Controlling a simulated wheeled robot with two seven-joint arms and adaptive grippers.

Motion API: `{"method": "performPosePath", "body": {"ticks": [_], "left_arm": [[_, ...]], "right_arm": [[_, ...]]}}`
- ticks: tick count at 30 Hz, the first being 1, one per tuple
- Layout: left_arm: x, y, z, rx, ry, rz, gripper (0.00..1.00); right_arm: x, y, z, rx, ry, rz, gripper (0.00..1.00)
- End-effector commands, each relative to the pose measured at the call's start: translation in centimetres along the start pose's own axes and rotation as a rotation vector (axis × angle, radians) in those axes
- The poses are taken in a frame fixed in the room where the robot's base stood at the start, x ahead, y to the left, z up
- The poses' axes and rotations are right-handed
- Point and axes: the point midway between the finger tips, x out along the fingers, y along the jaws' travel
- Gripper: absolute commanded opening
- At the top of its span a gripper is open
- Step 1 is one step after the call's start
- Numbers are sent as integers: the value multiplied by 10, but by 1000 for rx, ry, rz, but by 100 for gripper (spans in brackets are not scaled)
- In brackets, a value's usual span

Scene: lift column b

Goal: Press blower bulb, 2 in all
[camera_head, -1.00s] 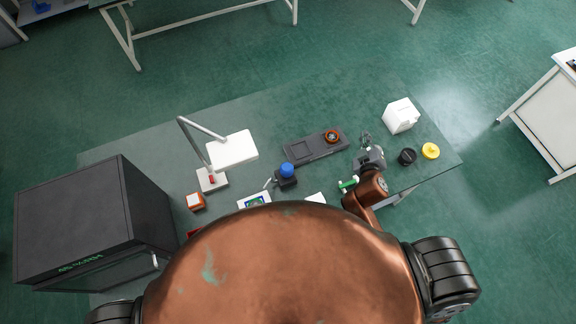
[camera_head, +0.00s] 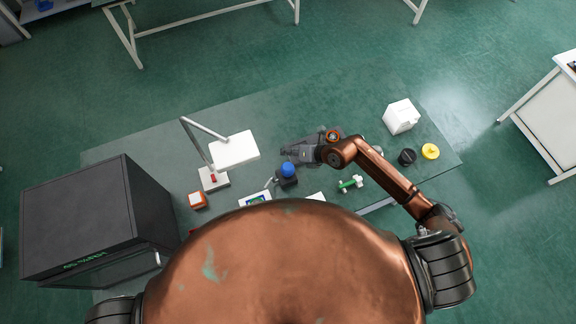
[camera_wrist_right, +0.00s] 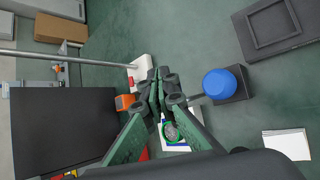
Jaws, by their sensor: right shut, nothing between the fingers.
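The blower bulb is a blue ball (camera_head: 288,169) on a small dark base (camera_head: 287,181), with a thin grey nozzle pointing left. It stands on the table near the middle of the head view. In the right wrist view the blue bulb (camera_wrist_right: 219,84) is right of the fingers, and nothing covers it. My right gripper (camera_head: 287,150) is shut and empty. In the head view it sits just beyond the bulb, over the dark tray, apart from the bulb. Its closed fingertips show in the right wrist view (camera_wrist_right: 161,76). My left gripper is not in view.
A lamp (camera_head: 234,150) stands left of the bulb, with an orange-and-white block (camera_head: 197,200) nearby. A dark cabinet (camera_head: 80,215) fills the left end. A green-and-white item (camera_head: 351,184), black cap (camera_head: 407,156), yellow piece (camera_head: 430,151) and white box (camera_head: 401,117) are at right.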

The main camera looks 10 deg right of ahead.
Motion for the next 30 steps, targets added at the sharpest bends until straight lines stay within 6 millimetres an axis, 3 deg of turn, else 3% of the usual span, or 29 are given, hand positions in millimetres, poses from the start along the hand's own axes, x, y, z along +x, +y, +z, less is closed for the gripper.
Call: {"method": "performPosePath", "body": {"ticks": [4,17,23,30], "left_arm": [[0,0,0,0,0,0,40],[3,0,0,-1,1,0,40],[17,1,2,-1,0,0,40],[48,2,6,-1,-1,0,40]], "right_arm": [[1,-14,-3,-28,23,-50,0],[4,-17,-5,-28,24,-50,0],[14,-25,-13,-27,24,-50,0],[35,-43,-30,-27,24,-50,0]]}}
